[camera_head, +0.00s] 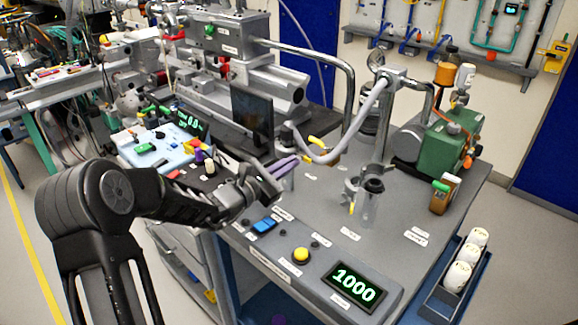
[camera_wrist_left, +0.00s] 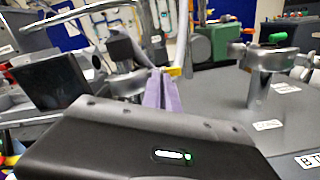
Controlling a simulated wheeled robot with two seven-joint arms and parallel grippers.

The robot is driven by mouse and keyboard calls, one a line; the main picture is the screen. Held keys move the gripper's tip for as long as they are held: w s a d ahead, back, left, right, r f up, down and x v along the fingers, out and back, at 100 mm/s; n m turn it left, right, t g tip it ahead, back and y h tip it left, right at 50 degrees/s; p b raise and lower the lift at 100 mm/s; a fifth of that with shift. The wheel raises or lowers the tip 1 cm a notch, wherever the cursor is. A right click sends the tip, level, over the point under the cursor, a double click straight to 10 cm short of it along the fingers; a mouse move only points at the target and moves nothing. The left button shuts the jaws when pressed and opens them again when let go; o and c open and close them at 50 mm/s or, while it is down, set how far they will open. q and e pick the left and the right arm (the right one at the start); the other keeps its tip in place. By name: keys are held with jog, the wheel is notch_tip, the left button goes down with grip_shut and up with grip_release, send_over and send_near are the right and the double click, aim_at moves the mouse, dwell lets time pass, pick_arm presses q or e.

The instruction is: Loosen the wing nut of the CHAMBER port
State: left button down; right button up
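My left gripper (camera_head: 294,161) reaches over the bench from the left. Its purple fingers lie close together with no clear gap, also in the left wrist view (camera_wrist_left: 160,88). A clamped port (camera_head: 288,136) with a pale hose stands just beyond the fingertips. A yellow wing-shaped part (camera_head: 318,141) is at this port, a little right of the tips in the head view; a yellow piece (camera_wrist_left: 174,71) shows by the tips in the wrist view. I cannot tell whether they touch. A second clamped port (camera_head: 370,190) has a yellow part (camera_head: 352,208). Labels are too small to read. My right gripper is not in view.
A green pump (camera_head: 446,142) stands at the back right, with a brown bottle (camera_head: 444,193) before it. A dark monitor (camera_head: 252,116) is left of the port. A display reading 1000 (camera_head: 354,287) and yellow button (camera_head: 301,255) are at the front. The bench between the ports is clear.

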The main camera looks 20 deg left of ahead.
pick_arm(q)
jog(key=n, duration=0.3)
jog(key=shift+n, duration=0.4)
dwell(0.3)
jog(key=c, duration=1.6)
grip_release()
jog(key=shift+c, duration=0.2)
